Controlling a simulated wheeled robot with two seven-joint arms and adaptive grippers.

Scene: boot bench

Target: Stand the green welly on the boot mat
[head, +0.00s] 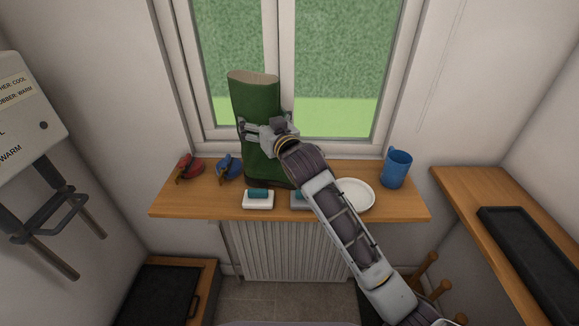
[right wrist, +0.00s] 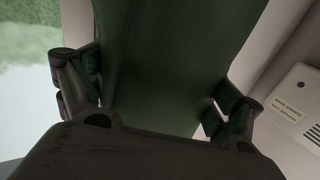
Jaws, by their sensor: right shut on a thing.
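The green welly (head: 257,120) is upright in front of the window, its foot end low at the wooden sill shelf. I cannot tell whether its sole touches the shelf. My right gripper (head: 262,132) is shut around the welly's shaft. In the right wrist view the green shaft (right wrist: 175,65) fills the space between the two fingers (right wrist: 160,100). A black rimmed tray (head: 530,250), which looks like the boot mat, lies empty on the wooden bench at the right. Another dark flat surface (head: 155,295) shows at lower left; I cannot tell its use. My left gripper is not in view.
The sill shelf (head: 190,208) holds red and blue clip-like items (head: 228,167), brushes (head: 258,198), a white plate (head: 357,194) and a blue mug (head: 396,168). A labelled wall unit (head: 30,110) with dark tubes hangs left. A radiator (head: 285,250) is below; wooden pegs (head: 427,265) stand lower right.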

